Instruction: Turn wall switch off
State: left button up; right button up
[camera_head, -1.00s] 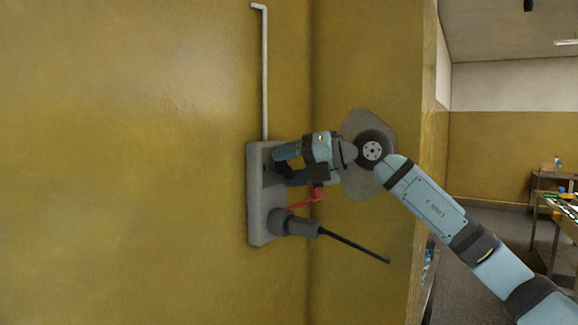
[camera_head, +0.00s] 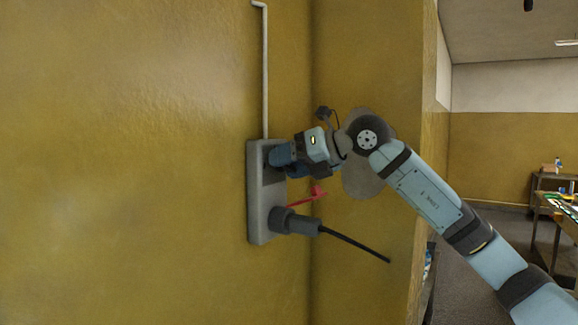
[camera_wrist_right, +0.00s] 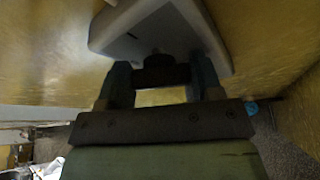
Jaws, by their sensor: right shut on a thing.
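My right gripper (camera_head: 276,157) is at the upper part of the box, covering the knob in the head view. In the right wrist view, the two fingers of my right gripper (camera_wrist_right: 160,78) stand on either side of a dark knob (camera_wrist_right: 160,68) on the box, and the gripper is shut on it. The knob's exact angle is hard to tell. My left gripper is not in view.
A grey plug (camera_head: 298,222) with a black cable juts from the lower part of the box, below my gripper. A red part (camera_head: 316,192) sticks out just above the plug. A white conduit (camera_head: 265,75) runs up the wall. A wall corner is close on the right.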

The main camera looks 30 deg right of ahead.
jog(key=shift+n+h, duration=0.4)
jog(key=shift+n, duration=0.2)
jog(key=shift+a+n+h+b, duration=0.1)
jog(key=shift+n+h+b, duration=0.2)
jog(key=shift+n+b, duration=0.25)
jog(key=shift+n+t, duration=0.3)
jog(key=shift+n, duration=0.05)
jog(key=shift+h+b, duration=0.35)
jog(key=shift+h, duration=0.05)
jog(key=shift+n, duration=0.4)
jog(key=o, duration=0.9)
